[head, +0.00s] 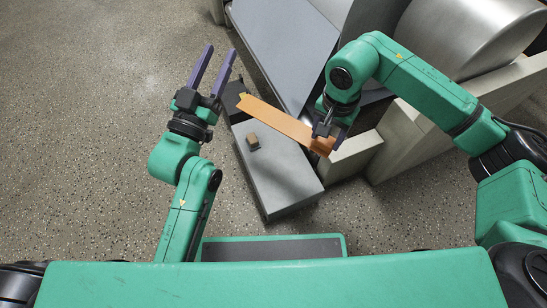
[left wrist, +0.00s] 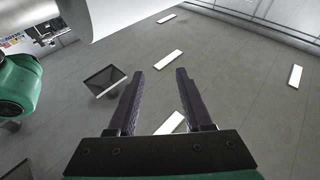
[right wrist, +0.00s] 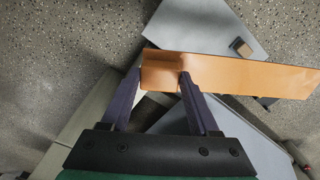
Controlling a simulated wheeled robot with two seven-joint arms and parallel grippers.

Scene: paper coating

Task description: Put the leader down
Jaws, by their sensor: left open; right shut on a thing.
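The leader, a long flat orange strip (head: 275,119), is held at its near right end by my right gripper (head: 324,136). In the right wrist view the fingers (right wrist: 161,75) are shut on the folded end of the strip (right wrist: 245,77), which extends off to the right. In the head view the strip crosses over the far part of a grey bench (head: 285,185); I cannot tell whether it touches anything below. My left gripper (head: 219,53) is open and empty, over the floor left of the bench. In the left wrist view its fingers (left wrist: 159,72) point up at the ceiling.
A small brown block (head: 253,141) sits on the grey bench, and it also shows in the right wrist view (right wrist: 241,47). A large sloped grey panel (head: 285,45) and a metal roller (head: 460,40) stand behind. Beige machine walls (head: 425,135) are at right. Floor at left is clear.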

